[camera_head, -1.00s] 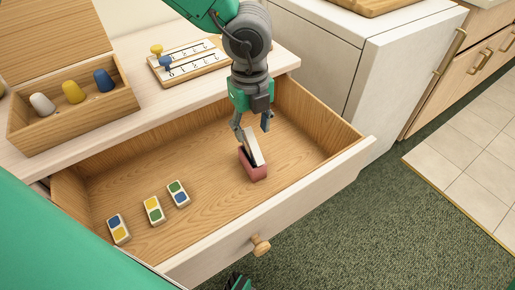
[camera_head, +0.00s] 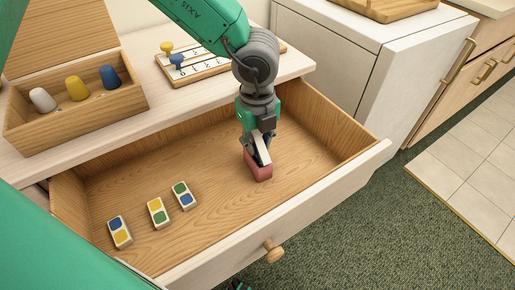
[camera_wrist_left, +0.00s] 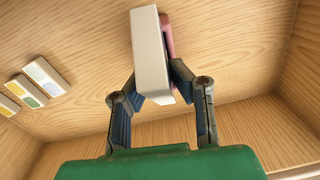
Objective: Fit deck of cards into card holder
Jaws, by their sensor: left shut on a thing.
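The white deck of cards (camera_head: 263,150) stands tilted at the red card holder (camera_head: 258,170) inside the open drawer. Its upper part sticks out above the holder; how deep its lower end sits is hidden. My left gripper (camera_head: 258,142) points down from above, its fingers shut on the deck. In the left wrist view the pale deck (camera_wrist_left: 150,52) lies between the fingertips (camera_wrist_left: 160,88), and a pink strip of the holder (camera_wrist_left: 168,35) shows behind its right side. A small dark part at the bottom edge may be my right gripper (camera_head: 240,285); its jaws are not clear.
Several two-coloured tiles (camera_head: 157,212) lie at the drawer's left. The drawer's front wall (camera_head: 320,215) and right wall (camera_head: 335,125) bound the space. A wooden box with coloured pegs (camera_head: 75,115) and a board with pegs (camera_head: 195,65) stand on the top. The drawer floor between tiles and holder is clear.

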